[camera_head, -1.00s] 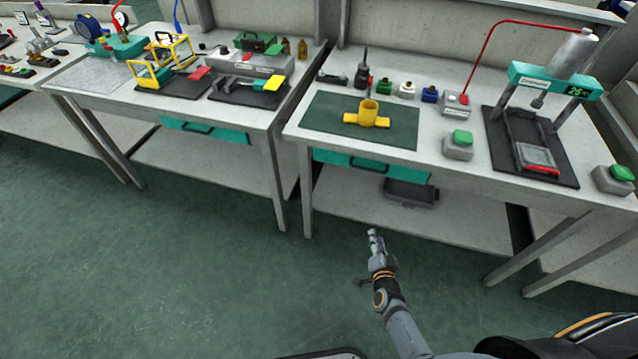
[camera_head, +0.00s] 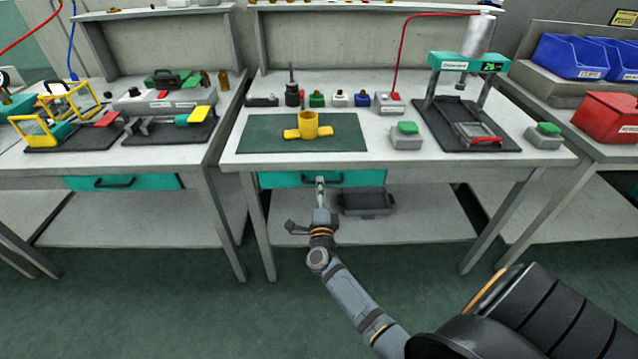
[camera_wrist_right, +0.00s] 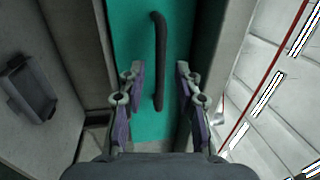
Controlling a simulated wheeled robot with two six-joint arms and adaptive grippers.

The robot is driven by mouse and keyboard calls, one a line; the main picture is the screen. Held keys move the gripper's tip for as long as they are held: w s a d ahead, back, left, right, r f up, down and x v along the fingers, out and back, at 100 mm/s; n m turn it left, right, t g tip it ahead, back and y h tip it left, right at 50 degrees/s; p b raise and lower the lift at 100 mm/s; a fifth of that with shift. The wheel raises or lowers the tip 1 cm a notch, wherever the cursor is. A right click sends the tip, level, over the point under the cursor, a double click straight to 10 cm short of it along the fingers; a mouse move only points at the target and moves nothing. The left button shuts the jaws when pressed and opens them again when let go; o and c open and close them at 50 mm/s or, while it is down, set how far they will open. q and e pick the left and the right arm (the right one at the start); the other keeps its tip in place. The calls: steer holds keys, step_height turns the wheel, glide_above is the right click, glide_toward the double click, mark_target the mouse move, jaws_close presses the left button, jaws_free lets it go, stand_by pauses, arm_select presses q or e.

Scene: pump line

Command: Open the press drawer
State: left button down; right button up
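The teal press drawer (camera_head: 365,178) sits under the top of the press table and looks closed. Its dark bar handle (camera_head: 336,181) is partly hidden behind my right gripper (camera_head: 320,184). In the right wrist view the drawer front (camera_wrist_right: 130,30) fills the middle and the handle (camera_wrist_right: 160,60) runs upright in the picture. My right gripper (camera_wrist_right: 159,72) is open, with one finger on each side of the handle in that view. I cannot tell whether the fingertips reach past the bar; no contact shows. My left gripper is not in view.
A grey bin (camera_head: 366,202) stands on the lower shelf beneath the drawer. On the tabletop are a green mat (camera_head: 262,135) with a yellow pipe fitting (camera_head: 308,128) and the press (camera_head: 466,100). Another table with a teal drawer (camera_head: 150,182) is at left. The floor in front is clear.

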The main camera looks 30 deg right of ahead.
steer(key=shift+x, duration=1.25)
steer(key=shift+c, duration=0.3)
jaws_close()
